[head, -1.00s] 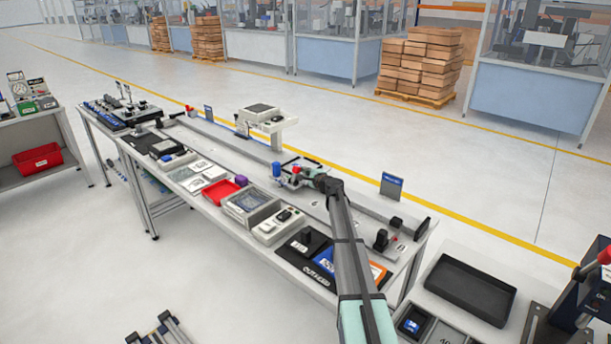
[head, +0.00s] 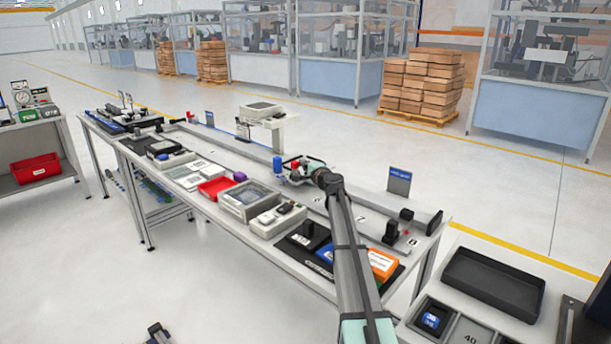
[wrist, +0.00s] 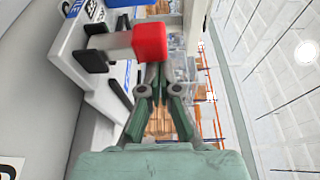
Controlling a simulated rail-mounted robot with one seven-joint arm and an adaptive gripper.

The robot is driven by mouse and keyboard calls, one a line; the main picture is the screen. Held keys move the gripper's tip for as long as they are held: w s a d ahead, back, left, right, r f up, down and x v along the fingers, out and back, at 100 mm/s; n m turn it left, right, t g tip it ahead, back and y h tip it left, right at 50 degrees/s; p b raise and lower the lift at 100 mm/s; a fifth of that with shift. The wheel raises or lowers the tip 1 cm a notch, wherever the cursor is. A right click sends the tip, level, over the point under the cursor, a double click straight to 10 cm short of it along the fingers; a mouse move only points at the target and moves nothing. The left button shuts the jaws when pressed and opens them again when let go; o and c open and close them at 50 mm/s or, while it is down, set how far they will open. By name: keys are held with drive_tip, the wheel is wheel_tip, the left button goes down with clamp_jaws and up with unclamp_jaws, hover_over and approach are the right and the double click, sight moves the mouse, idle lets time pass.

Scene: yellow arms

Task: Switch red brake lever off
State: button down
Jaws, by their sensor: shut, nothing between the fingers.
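The red lever end (wrist: 150,42) is large in the wrist view, a red block on a grey bar that runs left to a black-and-white mount. In the head view a small red part (head: 295,165) shows right beside my gripper (head: 302,174), over the long workbench. My gripper (wrist: 161,82) is shut and empty. Its fingertips lie at the lower right of the red block in the wrist view and are partly covered by it. I cannot tell whether they touch it.
A blue cylinder (head: 277,166) stands just left of my gripper. A black tray (head: 492,282) is at the right. Open floor lies in front.

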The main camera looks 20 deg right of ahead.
drive_tip(key=shift+s+a+r+b, duration=0.1)
drive_tip(key=shift+s+a+b, duration=0.3)
drive_tip(key=shift+a+b, duration=0.6)
drive_tip(key=shift+d+r+b, duration=0.1)
drive_tip(key=shift+d+b, duration=0.05)
drive_tip(key=shift+b, duration=0.2)
drive_tip(key=shift+s, duration=0.1)
drive_tip(key=s+d, duration=0.1)
drive_tip(key=s, duration=1)
drive_tip(key=shift+s, duration=0.4)
drive_tip(key=shift+d, duration=0.1)
